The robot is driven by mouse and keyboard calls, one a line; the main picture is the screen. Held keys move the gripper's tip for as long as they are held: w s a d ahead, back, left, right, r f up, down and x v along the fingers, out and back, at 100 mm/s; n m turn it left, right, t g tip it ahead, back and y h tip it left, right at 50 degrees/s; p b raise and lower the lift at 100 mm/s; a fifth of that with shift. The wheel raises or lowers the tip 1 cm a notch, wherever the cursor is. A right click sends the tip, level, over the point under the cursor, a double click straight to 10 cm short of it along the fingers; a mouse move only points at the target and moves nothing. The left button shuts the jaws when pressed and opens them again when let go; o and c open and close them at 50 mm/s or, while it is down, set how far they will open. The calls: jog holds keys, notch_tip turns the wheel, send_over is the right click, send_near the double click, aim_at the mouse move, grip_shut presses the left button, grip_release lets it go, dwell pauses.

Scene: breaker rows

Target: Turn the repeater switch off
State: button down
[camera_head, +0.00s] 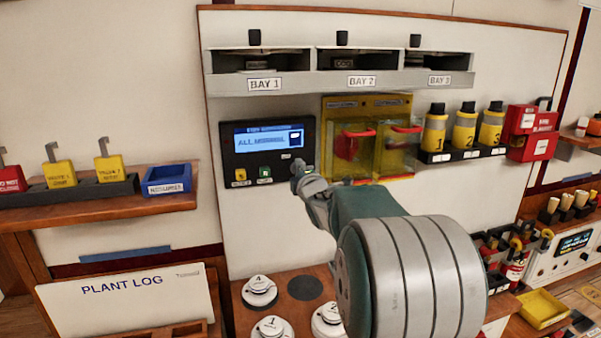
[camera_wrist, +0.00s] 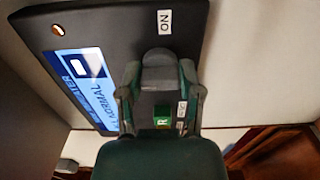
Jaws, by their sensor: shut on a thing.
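The repeater panel is a black box (camera_head: 230,153) on the wall with a lit blue screen (camera_head: 268,138) reading "ALL NORMAL". The wrist view shows this panel (camera_wrist: 108,22) rotated, with an ON label (camera_wrist: 165,22) and a second small label (camera_wrist: 182,108) that looks like OFF. My gripper (camera_head: 298,172) is at the panel's lower right. In the wrist view, my gripper (camera_wrist: 160,72) has its fingers on either side of a grey rounded block, the repeater switch (camera_wrist: 160,60), between the two labels. The switch's base and exact tilt are hidden.
A yellow clear-fronted box (camera_head: 367,105) with red handles is close right of my gripper. The bay shelf (camera_head: 235,88) juts out above. Yellow canisters (camera_head: 464,130) stand to the right. A blue tray (camera_head: 167,181) and the plant log board (camera_head: 130,305) are left.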

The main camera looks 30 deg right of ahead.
jog(key=shift+a+f, duration=0.1)
jog(key=shift+f, duration=0.2)
jog(key=shift+c, duration=1.3)
grip_release()
jog(key=shift+w, duration=0.1)
jog(key=shift+r, duration=0.1)
jog(key=shift+a, duration=0.1)
jog(key=shift+r, duration=0.1)
jog(key=v, duration=1.2)
jog(key=shift+a, duration=0.1)
